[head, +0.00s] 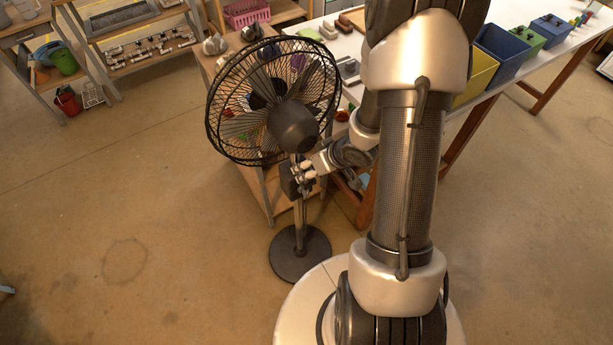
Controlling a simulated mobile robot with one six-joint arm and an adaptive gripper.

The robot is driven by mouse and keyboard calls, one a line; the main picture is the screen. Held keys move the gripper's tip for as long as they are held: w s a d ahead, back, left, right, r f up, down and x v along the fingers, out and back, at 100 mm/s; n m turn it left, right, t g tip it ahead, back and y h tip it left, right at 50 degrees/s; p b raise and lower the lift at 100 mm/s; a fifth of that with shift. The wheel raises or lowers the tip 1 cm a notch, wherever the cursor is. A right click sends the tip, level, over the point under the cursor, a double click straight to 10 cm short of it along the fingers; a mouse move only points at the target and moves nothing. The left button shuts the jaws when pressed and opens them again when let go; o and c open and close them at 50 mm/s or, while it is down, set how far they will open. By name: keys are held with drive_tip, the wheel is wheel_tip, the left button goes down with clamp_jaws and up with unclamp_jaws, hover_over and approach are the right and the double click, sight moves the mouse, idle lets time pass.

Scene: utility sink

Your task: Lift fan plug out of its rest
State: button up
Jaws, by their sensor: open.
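A dark standing fan (293,127) stands on the floor on a round base (299,254), its wire cage facing away to the upper left. A dark box (289,183) sits on the fan's pole below the motor. My gripper (303,174) reaches in from the right, with its fingertips close beside this box and the pole. It looks open; I cannot tell whether it touches anything. I cannot make out the fan plug or its rest; they are too small or hidden around the gripper.
A wooden shelf table (258,187) stands right behind the fan. A long white workbench (515,18) with yellow (476,77), blue (501,50) and green bins (527,35) runs behind my arm. Shelves (145,45) stand at upper left. The floor left of the fan is clear.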

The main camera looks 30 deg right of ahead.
sight(308, 169)
drive_tip(key=b+x, duration=0.1)
drive_tip(key=x, duration=0.2)
drive_tip(key=shift+w, duration=0.1)
clamp_jaws()
idle(0.6)
